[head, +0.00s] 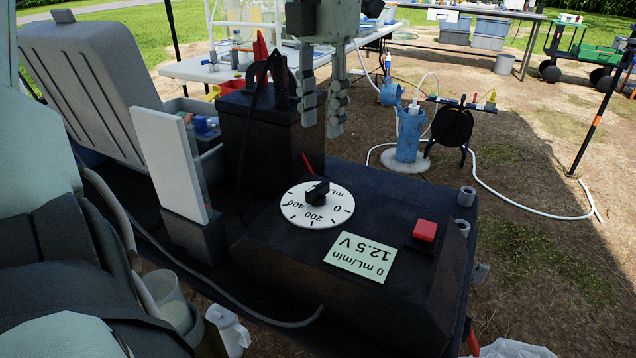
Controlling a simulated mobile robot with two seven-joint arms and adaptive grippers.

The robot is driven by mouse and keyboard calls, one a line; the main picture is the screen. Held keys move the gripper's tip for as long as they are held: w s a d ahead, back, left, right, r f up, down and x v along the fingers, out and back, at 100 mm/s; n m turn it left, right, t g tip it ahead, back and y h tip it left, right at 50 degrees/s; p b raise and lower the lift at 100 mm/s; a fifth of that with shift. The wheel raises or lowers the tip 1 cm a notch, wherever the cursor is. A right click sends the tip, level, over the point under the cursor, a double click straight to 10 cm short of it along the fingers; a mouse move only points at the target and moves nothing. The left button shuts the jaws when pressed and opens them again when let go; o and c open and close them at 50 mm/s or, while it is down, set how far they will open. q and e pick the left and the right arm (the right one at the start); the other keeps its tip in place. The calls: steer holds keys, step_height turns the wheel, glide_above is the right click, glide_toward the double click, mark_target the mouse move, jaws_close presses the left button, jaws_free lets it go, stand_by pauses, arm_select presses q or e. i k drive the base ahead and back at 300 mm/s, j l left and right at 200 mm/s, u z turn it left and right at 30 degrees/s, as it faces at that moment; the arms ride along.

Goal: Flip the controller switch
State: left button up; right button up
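The controller (290,262) is a black box in the lower middle of the head view, with a sloping front. A red switch (424,230) sits on its top at the right. A round white dial (317,212) with a black knob is left of the switch. A pale display (360,257) reads 0 mL/min and 12.5 V, upside down to me. My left gripper (322,126) hangs from the top middle, fingers down, open and empty. In the picture it is above the dial, up and left of the switch, and apart from both. My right gripper is not in view.
A black battery box (265,150) with red and black clamps stands behind the controller. A white upright panel (170,165) and a grey open case (90,80) are to the left. A blue well pipe (409,137) and a black reel (452,126) stand behind. Ground at right is mostly clear.

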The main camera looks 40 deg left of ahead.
mark_target(424, 229)
steer(key=k, duration=1.5)
